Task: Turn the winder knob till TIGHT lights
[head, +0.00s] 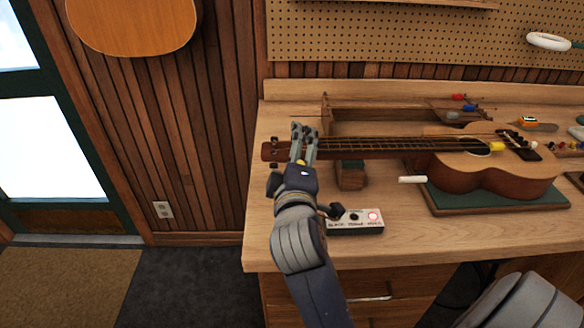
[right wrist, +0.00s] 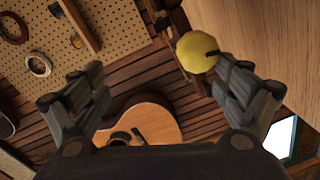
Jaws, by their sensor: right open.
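My right gripper (head: 304,135) is at the headstock end of the ukulele (head: 480,172), which lies on the bench. Its jaws are open in the right wrist view (right wrist: 160,80). A round yellow knob (right wrist: 197,52) with a dark mark shows beside the right-hand finger in that view, with a wide gap to the other finger. I cannot tell if the finger touches it. In the head view the gripper mostly hides the knob. A small white-topped indicator box (head: 355,220) has its rightmost lamp glowing red; its lettering is too small to read surely. My left gripper is out of view.
A wooden neck support (head: 351,176) stands under the neck. The body rests on a green mat (head: 445,205). A white stick (head: 412,179) lies near the mat. A wooden rack with small tools (head: 455,105) is behind the neck.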

